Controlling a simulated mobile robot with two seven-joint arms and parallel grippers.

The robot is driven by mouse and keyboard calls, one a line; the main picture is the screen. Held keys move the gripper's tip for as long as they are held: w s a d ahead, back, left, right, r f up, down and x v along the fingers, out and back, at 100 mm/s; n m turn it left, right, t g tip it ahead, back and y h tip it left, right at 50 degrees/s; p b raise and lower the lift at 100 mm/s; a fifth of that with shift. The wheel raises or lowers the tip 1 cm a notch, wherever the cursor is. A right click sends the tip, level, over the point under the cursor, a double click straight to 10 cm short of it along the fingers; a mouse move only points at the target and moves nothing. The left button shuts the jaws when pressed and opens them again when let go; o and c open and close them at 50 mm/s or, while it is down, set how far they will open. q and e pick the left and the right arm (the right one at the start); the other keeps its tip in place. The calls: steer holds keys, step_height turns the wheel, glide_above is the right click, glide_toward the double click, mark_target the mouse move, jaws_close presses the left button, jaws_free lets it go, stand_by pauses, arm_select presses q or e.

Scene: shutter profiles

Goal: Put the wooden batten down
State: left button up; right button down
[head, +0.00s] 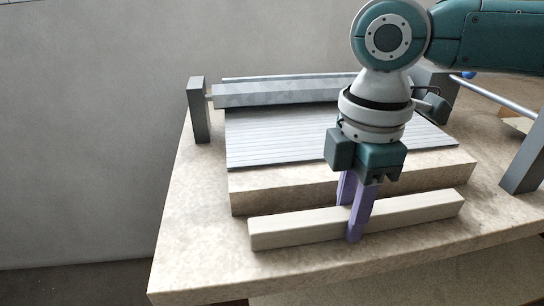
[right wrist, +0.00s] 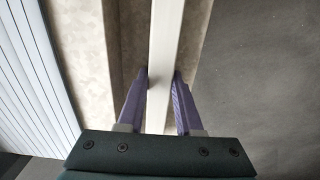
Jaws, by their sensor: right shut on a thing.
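The wooden batten (head: 410,214) is a long pale square bar. It lies level along the front of the raised block, low over the table's front strip. I cannot tell whether its underside touches the table. My right gripper (head: 354,232) points down with its purple fingers shut on the batten near its middle. In the right wrist view the batten (right wrist: 165,40) runs between the two fingers (right wrist: 160,82), one on each side. The fingers hide a short piece of it. My left gripper is not in view.
The stone-look table (head: 185,240) has free room at its front left. Behind the batten stands a raised block (head: 290,191) carrying grey shutter slats (head: 280,143). A grey roller bar (head: 270,95) runs behind them. Dark posts stand at left (head: 199,112) and right (head: 525,158).

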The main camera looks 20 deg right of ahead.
mark_target(349, 212)
steer(key=shift+f, duration=0.1)
steer(key=c, duration=0.6)
jaws_free()
step_height(349, 212, up, 12)
steer(key=p, duration=0.2)
steer(key=s+a+f+m+t+y, duration=0.1)
steer(key=s+a+f+m+y, duration=0.1)
steer(key=s+a+f, duration=0.3)
steer(key=s+a+f+m+t+y, duration=0.1)
steer(key=s+a+f+m, duration=0.15)
steer(key=a, duration=0.45)
steer(key=s+d+f+m+h, duration=0.1)
steer(key=s+d+m, duration=0.1)
steer(key=d+m, duration=0.1)
steer(key=s+d+f+m+t+h, duration=0.1)
steer(key=s+d+m, duration=0.2)
steer(key=s+d+f+m, duration=0.1)
steer(key=s+d+m, duration=0.2)
steer(key=shift+s+f+t+h, duration=0.2)
steer(key=shift+s+t+h, duration=0.1)
steer(key=shift+h, duration=0.1)
